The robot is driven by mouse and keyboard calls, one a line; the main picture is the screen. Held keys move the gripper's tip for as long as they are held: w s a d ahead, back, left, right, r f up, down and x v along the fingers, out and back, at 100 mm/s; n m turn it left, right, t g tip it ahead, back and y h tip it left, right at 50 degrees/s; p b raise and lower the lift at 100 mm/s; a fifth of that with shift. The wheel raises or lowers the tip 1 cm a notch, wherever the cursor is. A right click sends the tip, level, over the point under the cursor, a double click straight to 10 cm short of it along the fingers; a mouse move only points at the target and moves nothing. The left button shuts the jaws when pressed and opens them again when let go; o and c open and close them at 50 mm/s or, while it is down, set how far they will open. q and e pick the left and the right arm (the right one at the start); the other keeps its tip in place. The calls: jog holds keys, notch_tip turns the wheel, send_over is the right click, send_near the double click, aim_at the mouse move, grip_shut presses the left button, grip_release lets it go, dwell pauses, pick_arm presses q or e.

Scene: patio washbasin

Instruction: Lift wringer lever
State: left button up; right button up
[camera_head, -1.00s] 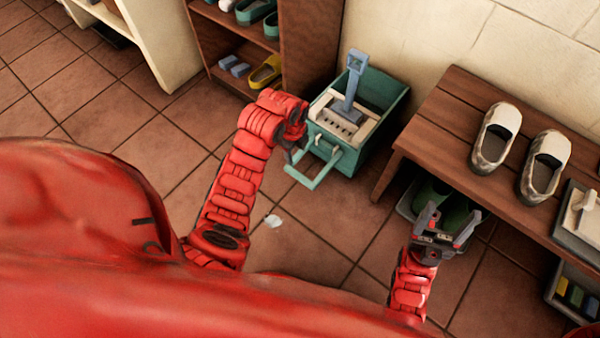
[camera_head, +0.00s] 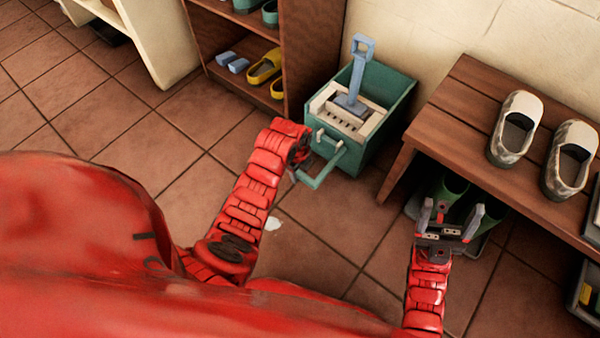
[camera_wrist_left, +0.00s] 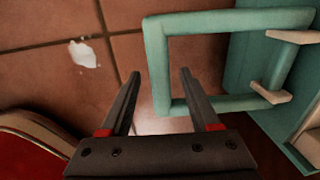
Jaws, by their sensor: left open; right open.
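The teal mop bucket (camera_head: 388,88) stands on the tiles against the wall. A cream wringer (camera_head: 330,101) sits in its top, with a blue-grey lever (camera_head: 357,80) standing up from it and ending in a looped grip. A teal bar handle (camera_head: 322,172) juts out from the bucket's front; it also shows in the left wrist view (camera_wrist_left: 157,65). My left gripper (camera_wrist_left: 157,80) is open and empty beside the bar handle; its fingers are mostly hidden behind my arm in the head view. My right gripper (camera_head: 451,212) is open and empty in front of the bench.
A wooden bench (camera_head: 456,125) with pale shoes (camera_head: 517,130) stands right of the bucket, with green boots (camera_head: 455,190) on a tray beneath. A shoe shelf (camera_head: 313,40) stands behind left. A white spot (camera_head: 273,224) marks the open floor.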

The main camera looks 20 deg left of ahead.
pick_arm(q)
jog(key=shift+c, duration=0.3)
grip_shut()
dwell(1.2)
